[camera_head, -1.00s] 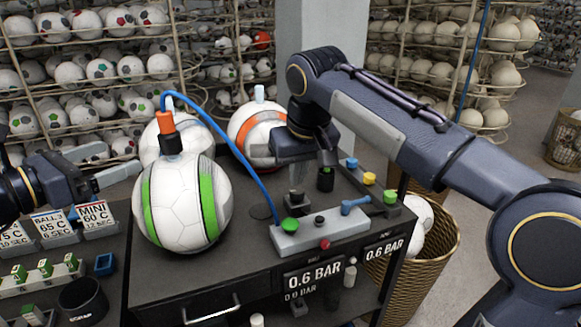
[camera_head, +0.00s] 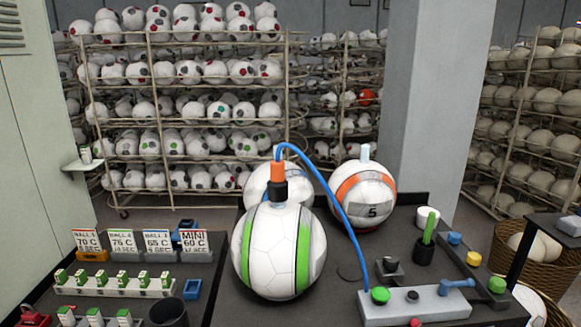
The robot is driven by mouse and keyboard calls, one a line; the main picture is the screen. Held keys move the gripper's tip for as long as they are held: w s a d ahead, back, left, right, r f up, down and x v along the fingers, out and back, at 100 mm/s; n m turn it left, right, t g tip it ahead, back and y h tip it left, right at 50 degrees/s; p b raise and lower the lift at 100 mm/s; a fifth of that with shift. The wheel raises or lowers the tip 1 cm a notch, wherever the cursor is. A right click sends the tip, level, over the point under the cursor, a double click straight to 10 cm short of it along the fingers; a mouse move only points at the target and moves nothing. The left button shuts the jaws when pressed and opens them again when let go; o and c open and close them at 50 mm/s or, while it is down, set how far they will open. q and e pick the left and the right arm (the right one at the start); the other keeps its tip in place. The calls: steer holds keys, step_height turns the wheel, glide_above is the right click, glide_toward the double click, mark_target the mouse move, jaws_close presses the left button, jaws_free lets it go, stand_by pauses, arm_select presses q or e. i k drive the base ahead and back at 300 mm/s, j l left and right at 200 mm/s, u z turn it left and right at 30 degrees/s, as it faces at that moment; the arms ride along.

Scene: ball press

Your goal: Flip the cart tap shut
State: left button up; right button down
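A grey control block (camera_head: 415,307) sits at the front right of the dark cart top (camera_head: 345,295). A blue lever tap (camera_head: 457,284) is on top of the block near its right end, its handle lying nearly level along the block. The block also carries a green knob (camera_head: 380,295), a black knob (camera_head: 412,296) and a red knob (camera_head: 415,322). A blue hose (camera_head: 325,190) runs from the block up to an orange and black fitting (camera_head: 279,180) on top of the green-striped ball (camera_head: 275,250). Neither of my grippers is in view.
An orange-striped ball (camera_head: 363,192) and another white ball (camera_head: 266,188) stand behind. A dark cup with a green stick (camera_head: 428,229) and yellow (camera_head: 474,258) and green (camera_head: 497,285) knobs are near the block. A wicker basket (camera_head: 505,248) stands right of the cart.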

mark_target(445, 284)
steer(key=z, duration=1.25)
